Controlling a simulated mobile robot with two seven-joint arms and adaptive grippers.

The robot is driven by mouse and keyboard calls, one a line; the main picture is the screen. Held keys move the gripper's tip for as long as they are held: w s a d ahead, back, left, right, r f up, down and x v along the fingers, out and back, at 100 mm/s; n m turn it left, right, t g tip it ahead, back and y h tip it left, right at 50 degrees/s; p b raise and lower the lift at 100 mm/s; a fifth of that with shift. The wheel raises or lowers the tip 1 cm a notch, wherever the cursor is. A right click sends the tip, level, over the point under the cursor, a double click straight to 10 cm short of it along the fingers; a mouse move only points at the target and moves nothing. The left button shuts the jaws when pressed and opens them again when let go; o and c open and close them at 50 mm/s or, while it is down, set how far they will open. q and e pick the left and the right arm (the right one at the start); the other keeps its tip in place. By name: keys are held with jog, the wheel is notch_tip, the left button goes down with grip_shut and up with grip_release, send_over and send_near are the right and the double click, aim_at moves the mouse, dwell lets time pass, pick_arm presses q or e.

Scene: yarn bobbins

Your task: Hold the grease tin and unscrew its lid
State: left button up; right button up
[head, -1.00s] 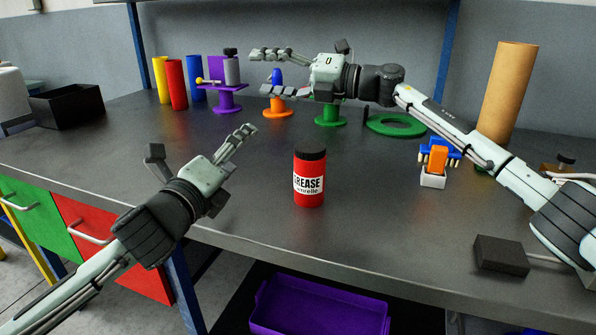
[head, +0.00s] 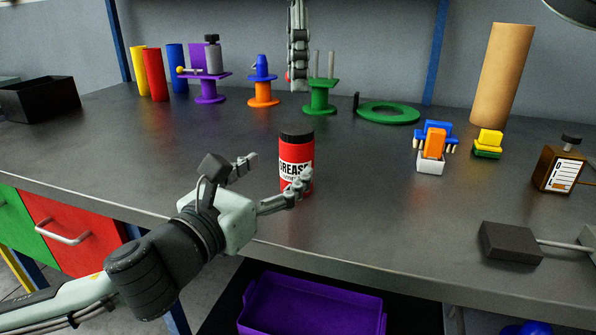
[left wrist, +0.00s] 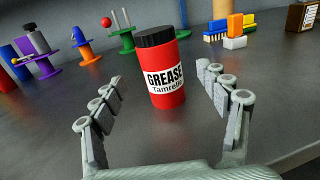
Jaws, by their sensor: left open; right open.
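The red grease tin (head: 296,160) with its black lid (head: 297,134) stands upright on the grey bench near the front edge. The lid is on the tin. My left gripper (head: 279,169) is open just in front and to the left of the tin. In the left wrist view, the tin (left wrist: 165,76) appears between the two spread fingers, with no finger visibly touching it. My right gripper (head: 298,84) hangs fingers down at the top of the head view, higher up and empty. Its fingers overlap one another there.
Behind the tin stand an orange spool (head: 263,94), a green spool (head: 320,99) and a green ring (head: 388,113). Brushes (head: 431,150), a label box (head: 558,169) and a dark block (head: 510,243) lie right. A purple bin (head: 310,310) is below the edge. Bench around the tin is clear.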

aim_at(298, 153)
pick_arm(q)
jog(key=x, duration=0.7)
jog(key=shift+w+d, duration=0.1)
jog(key=shift+w, duration=0.1)
jog(key=shift+c, duration=0.6)
